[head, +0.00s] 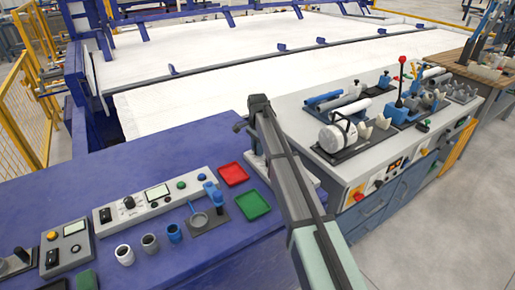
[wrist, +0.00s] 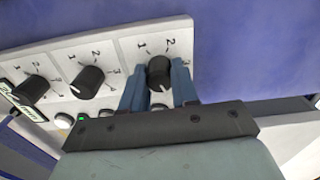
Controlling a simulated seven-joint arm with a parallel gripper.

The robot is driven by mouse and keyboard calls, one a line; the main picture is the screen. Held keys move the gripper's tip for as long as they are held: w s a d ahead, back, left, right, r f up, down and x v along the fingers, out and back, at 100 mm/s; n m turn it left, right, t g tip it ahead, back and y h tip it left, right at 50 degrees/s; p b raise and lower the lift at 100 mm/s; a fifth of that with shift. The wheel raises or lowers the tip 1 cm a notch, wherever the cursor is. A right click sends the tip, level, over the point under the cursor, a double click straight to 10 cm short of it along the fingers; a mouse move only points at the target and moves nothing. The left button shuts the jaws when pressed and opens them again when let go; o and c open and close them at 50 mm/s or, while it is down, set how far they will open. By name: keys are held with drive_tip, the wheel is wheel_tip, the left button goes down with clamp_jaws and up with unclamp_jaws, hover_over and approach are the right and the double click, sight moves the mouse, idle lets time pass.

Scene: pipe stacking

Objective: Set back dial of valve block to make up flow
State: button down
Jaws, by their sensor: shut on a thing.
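In the wrist view a pale panel of the valve block (wrist: 122,52) carries three black round dials with printed numbers around them. The left dial (wrist: 31,89) and the middle dial (wrist: 87,81) stand free. My gripper (wrist: 159,84) has its two blue fingers on either side of the right dial (wrist: 159,68) and is shut on it. The fingers hide the sides of this dial. I cannot tell its exact setting.
A green light (wrist: 81,116) and pale round buttons lie below the dials. In the head view a control box (head: 157,195), a red tray (head: 233,173) and a green tray (head: 252,205) sit left of my arm. A grey workbench (head: 340,170) with pipes stands to the right.

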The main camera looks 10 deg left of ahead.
drive_tip(key=m, duration=0.5)
drive_tip(key=shift+m, duration=2.6)
drive_tip(key=c, duration=0.8)
unclamp_jaws()
drive_tip(key=shift+c, duration=0.2)
wheel_tip(320, 180, up, 14)
